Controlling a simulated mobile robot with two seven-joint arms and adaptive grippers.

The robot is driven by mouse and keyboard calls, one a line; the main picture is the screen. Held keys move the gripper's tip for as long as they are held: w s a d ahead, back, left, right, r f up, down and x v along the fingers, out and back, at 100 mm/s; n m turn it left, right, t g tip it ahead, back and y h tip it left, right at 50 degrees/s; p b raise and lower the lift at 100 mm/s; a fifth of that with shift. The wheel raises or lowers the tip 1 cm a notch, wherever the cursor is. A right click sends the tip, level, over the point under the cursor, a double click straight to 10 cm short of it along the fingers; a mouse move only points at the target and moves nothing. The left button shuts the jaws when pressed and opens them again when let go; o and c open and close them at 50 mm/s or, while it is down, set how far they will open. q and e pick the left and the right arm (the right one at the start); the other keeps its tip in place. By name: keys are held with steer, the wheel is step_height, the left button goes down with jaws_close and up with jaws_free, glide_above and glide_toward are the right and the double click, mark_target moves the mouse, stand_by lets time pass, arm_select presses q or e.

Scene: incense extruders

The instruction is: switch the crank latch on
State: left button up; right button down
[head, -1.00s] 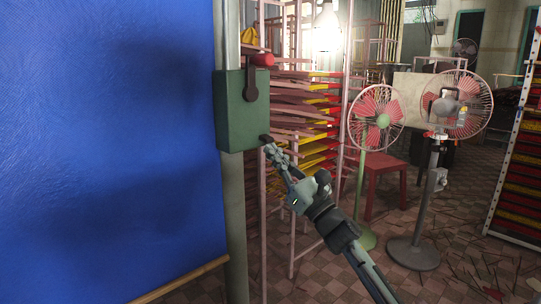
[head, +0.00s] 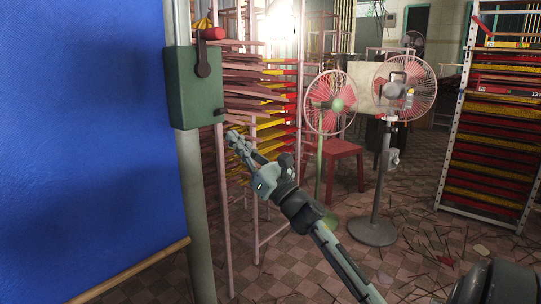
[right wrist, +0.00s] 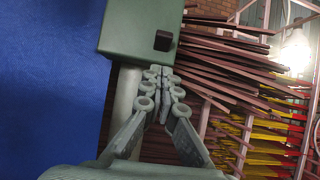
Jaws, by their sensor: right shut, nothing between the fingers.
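The crank latch is a green box (head: 195,100) on a grey post, with a dark crank lever (head: 203,62) on its side that ends in a red knob (head: 214,34) at the top. The lever points up. A small dark block (head: 218,112) sticks out low on the box. In the right wrist view the box (right wrist: 135,35) and the dark block (right wrist: 163,40) show just beyond the fingertips; the lever is out of that view. My right gripper (head: 233,138) is shut and empty, below and right of the box, apparently apart from it. It also shows in the right wrist view (right wrist: 158,72). My left gripper is not in view.
A blue panel (head: 85,130) fills the left side. The grey post (head: 195,200) stands under the box. Racks of red and yellow sticks (head: 275,90) stand close behind. Two fans (head: 330,102) (head: 405,88) and a red stool (head: 343,152) stand to the right.

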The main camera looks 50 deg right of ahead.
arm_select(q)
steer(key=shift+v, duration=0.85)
arm_select(e)
steer(key=s+r, duration=0.1)
steer(key=s, duration=0.9)
steer(key=shift+d+r, duration=0.3)
steer(key=shift+d, duration=0.15)
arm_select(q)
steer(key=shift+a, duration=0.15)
arm_select(e)
steer(key=shift+w, duration=0.1)
